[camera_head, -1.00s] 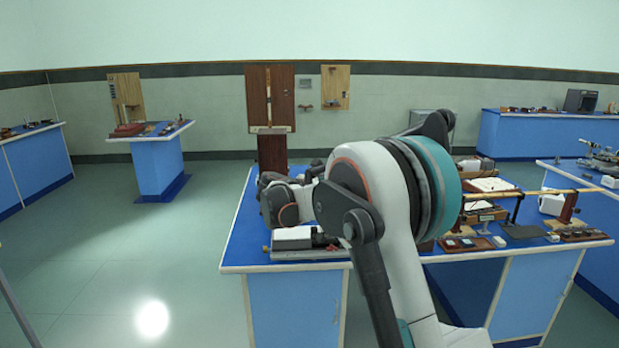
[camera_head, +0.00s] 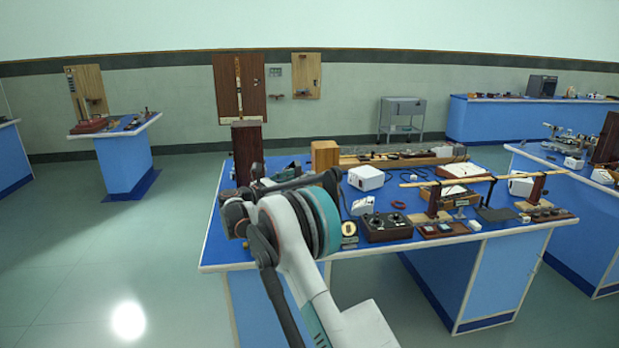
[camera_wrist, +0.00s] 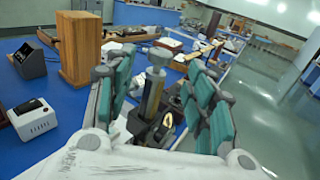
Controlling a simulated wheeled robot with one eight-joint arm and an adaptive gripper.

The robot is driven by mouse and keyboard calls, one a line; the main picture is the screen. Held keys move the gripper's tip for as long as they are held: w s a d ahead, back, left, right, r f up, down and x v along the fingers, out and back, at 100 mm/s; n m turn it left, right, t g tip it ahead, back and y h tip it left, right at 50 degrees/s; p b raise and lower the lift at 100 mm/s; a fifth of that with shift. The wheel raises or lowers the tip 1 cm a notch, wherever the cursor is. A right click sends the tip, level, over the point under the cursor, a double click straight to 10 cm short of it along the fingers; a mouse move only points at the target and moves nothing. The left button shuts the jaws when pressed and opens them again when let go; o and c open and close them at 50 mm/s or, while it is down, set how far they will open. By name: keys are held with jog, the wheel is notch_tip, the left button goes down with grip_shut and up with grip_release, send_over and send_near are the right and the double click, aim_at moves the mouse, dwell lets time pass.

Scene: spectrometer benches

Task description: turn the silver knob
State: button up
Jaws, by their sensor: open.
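A silver knob (camera_wrist: 157,58) shows in the wrist view as a round metal cap on top of an upright brass and dark post. My gripper (camera_wrist: 161,66) is open, with its teal-padded fingers on the left and right of the knob and post. The knob appears between the fingers; I cannot tell whether either pad touches it. In the head view my arm hides part of the bench's left end, and neither the knob nor my fingertips can be made out there.
The blue bench (camera_head: 225,250) carries a wooden block (camera_head: 325,156), a white box (camera_head: 367,179), a dark box with dials (camera_head: 386,228) and a long rod on stands (camera_head: 470,181). A tall wooden board (camera_head: 239,88) stands behind. The floor left of the bench is clear.

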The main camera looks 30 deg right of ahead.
aim_at(311, 172)
jog(key=b+x, duration=0.1)
jog(key=x, duration=0.6)
jog(key=shift+d, duration=0.4)
jog(key=c, duration=1.1)
